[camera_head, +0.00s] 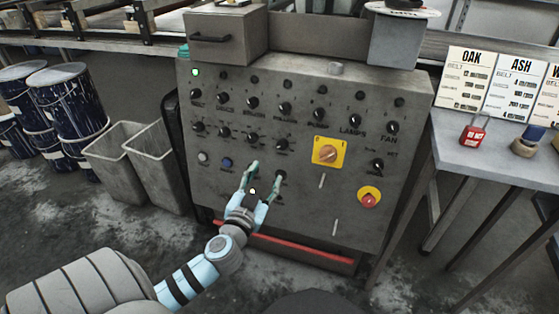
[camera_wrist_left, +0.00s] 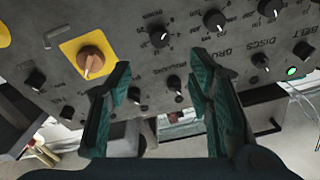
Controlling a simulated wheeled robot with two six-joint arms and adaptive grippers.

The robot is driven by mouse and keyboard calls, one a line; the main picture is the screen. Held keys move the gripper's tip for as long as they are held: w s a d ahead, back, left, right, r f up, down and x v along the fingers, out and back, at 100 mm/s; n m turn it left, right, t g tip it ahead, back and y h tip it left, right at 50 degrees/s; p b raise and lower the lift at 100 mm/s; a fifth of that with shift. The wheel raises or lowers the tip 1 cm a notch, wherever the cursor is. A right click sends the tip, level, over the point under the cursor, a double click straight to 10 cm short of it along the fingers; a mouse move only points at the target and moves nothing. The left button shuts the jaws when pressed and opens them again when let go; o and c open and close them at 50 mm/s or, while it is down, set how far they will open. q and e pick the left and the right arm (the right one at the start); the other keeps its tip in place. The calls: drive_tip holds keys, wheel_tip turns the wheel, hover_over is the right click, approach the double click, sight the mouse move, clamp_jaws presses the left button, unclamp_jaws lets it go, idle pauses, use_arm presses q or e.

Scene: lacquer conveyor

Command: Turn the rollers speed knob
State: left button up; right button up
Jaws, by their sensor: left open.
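The grey control panel (camera_head: 300,195) carries rows of black knobs. The word ROLLERS sits between an upper rollers knob (camera_head: 285,108) and a lower one (camera_head: 282,144); I cannot tell which sets speed. In the left wrist view the panel appears upside down, with the ROLLERS label between a knob with a number scale (camera_wrist_left: 160,37) and another knob (camera_wrist_left: 173,83). My left gripper (camera_head: 263,175) is open and empty in front of the lower panel, below these knobs in the head view. In the wrist view its green fingers (camera_wrist_left: 170,85) stand apart. My right gripper is not seen.
A yellow-plated rotary switch (camera_head: 328,153) and a red stop button (camera_head: 369,198) sit right of the gripper. Grey bins (camera_head: 118,152) and dark drums (camera_head: 67,103) stand left. A side table (camera_head: 475,158) with a red padlock (camera_head: 473,134) stands right.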

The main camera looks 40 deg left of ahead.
sight(281, 147)
use_arm(q)
drive_tip(key=b+x, duration=0.1)
drive_tip(key=x, duration=1.1)
drive_tip(key=shift+w+a, duration=0.1)
drive_tip(key=shift+w, duration=0.2)
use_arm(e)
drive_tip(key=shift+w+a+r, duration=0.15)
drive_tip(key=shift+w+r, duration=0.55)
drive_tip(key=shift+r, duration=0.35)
use_arm(q)
clamp_jaws()
